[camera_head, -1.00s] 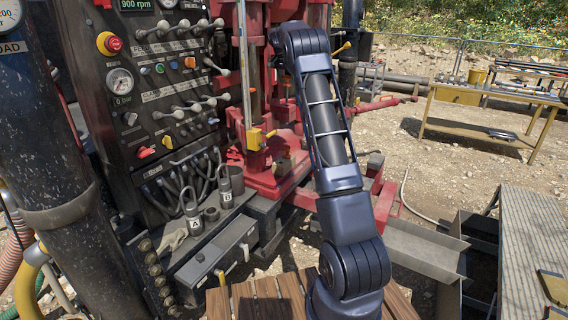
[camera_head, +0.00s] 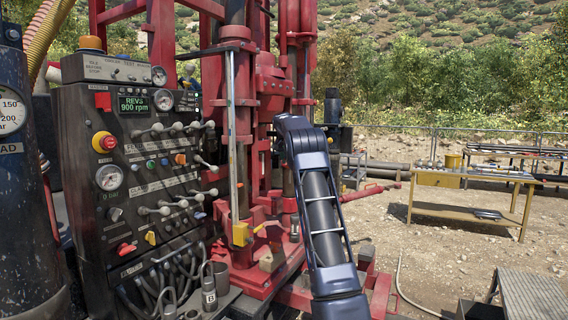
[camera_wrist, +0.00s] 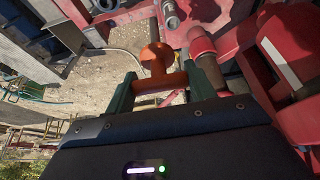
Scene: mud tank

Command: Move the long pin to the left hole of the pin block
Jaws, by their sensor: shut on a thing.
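In the wrist view, my gripper (camera_wrist: 158,80) is shut on an orange pin (camera_wrist: 155,56), with one green finger on each side. The pin's rounded end and a crossways part show; the rest of its length is hidden or cannot be made out. I take it to be the long pin. In the head view, my arm reaches toward the red drill rig, and my gripper and the pin are hidden. I cannot make out the pin block or its left hole in either view.
A red pipe (camera_wrist: 208,65) is close to the right of the pin in the wrist view. The control panel (camera_head: 140,170) with levers stands left of my arm. A yellow workbench (camera_head: 470,180) stands at the right, beyond open gravel.

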